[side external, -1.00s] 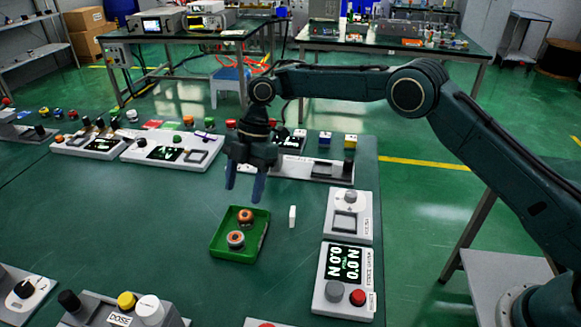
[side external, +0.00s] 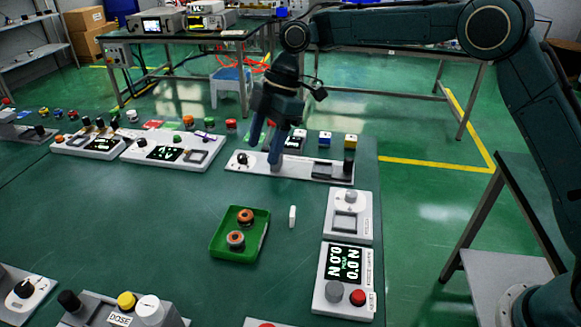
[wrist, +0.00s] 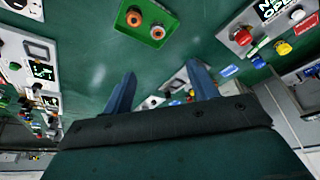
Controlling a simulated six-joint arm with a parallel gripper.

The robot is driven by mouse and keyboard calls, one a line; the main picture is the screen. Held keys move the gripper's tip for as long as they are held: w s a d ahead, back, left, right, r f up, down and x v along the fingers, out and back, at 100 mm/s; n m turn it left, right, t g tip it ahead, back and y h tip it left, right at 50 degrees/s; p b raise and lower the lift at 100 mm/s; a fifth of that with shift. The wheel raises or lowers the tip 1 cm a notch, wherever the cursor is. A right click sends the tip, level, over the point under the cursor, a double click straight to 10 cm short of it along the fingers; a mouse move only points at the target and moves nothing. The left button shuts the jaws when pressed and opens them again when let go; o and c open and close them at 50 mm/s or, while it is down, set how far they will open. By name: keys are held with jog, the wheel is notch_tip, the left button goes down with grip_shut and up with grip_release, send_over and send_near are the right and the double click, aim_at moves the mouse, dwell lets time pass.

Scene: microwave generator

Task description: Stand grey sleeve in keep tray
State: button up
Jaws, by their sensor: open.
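A green open tray (side external: 258,248) lies on the bench and is the likely keep tray. It holds a dark-bodied piece with an orange ring (side external: 246,216) and a greyer piece with an orange top (side external: 236,240), both seemingly upright. I cannot tell for sure which thing is the grey sleeve. The tray also shows at the top of the wrist view (wrist: 172,22). My gripper (side external: 262,157) is open and looks empty, beyond the tray, by the left part of a long white panel (side external: 312,170). Its two blue fingers show spread in the wrist view (wrist: 161,72).
A small white upright block (side external: 292,216) stands right of the tray. Several small coloured-top blocks stand behind the long panel. The bench left of the tray is clear.

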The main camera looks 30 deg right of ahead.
jog(key=s+d+r+m+t+h, duration=0.1)
jog(key=s+d+r+m+t, duration=0.2)
jog(key=s+d+r+m, duration=0.85)
jog(key=s+d+f+m+t+h, duration=0.1)
jog(key=s+d, duration=0.4)
jog(key=s, duration=0.6)
jog(key=s+d+f+m+t+h, duration=0.1)
jog(key=s+d+m, duration=0.4)
jog(key=s, duration=0.7)
notch_tip(320, 180, down, 2)
jog(key=shift+s+d+f+m+t+h, duration=0.1)
jog(key=shift+s+d+m+t+h, duration=0.2)
jog(key=shift+h, duration=0.3)
